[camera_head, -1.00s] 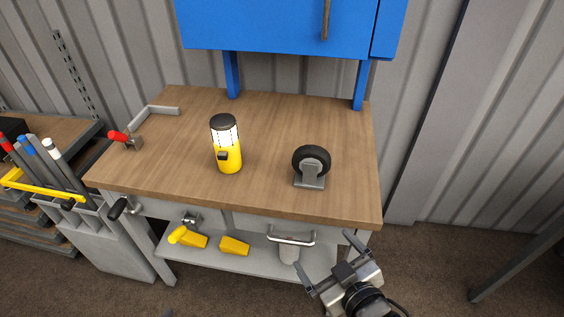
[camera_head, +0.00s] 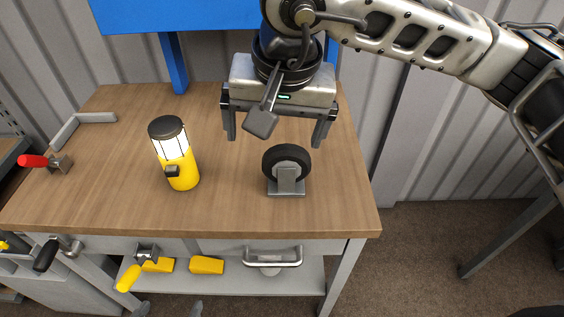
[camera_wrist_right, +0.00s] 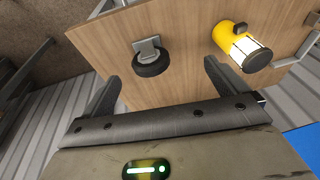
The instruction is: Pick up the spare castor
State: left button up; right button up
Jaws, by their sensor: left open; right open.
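The spare castor (camera_head: 286,172), a black wheel on a grey bracket and plate, stands upright on the wooden workbench (camera_head: 225,208), right of centre. My right gripper (camera_head: 274,142) is open and empty, reaching in from the right above the bench, behind and above the castor in the head view. In the right wrist view the castor (camera_wrist_right: 150,60) shows between the two spread fingers, apart from them. My left gripper (camera_head: 170,307) shows only its two spread fingertips at the bottom edge, below the bench front; it is open.
A yellow lantern (camera_head: 177,160) stands left of the castor. A red-handled clamp (camera_head: 45,162) and a grey angle piece (camera_head: 78,127) are at the bench's left. A blue cabinet (camera_head: 170,15) hangs behind. Yellow blocks (camera_head: 206,264) lie on the lower shelf. Bench between lantern and castor is clear.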

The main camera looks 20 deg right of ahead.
jog(key=w+d+r+t+h, duration=0.1)
jog(key=w+d+r+h, duration=0.1)
jog(key=d, duration=0.1)
send_near(287, 147)
jog(key=x, duration=0.2)
jog(key=p+x, duration=0.1)
jog(key=x, duration=0.2)
jog(key=shift+s+d+f, duration=0.15)
jog(key=shift+d, duration=0.1)
jog(key=x, duration=0.3)
jog(key=p+x, duration=0.1)
jog(key=shift+a+f, duration=0.25)
jog(key=shift+w+f, duration=0.3)
jog(key=shift+f, duration=0.15)
jog(key=c, duration=1.5)
pick_arm(q)
jog(key=shift+w+a+r, duration=0.1)
jog(key=shift+w+r, duration=0.15)
jog(key=shift+r, duration=0.25)
pick_arm(e)
jog(key=shift+r, duration=0.1)
jog(key=c, duration=0.3)
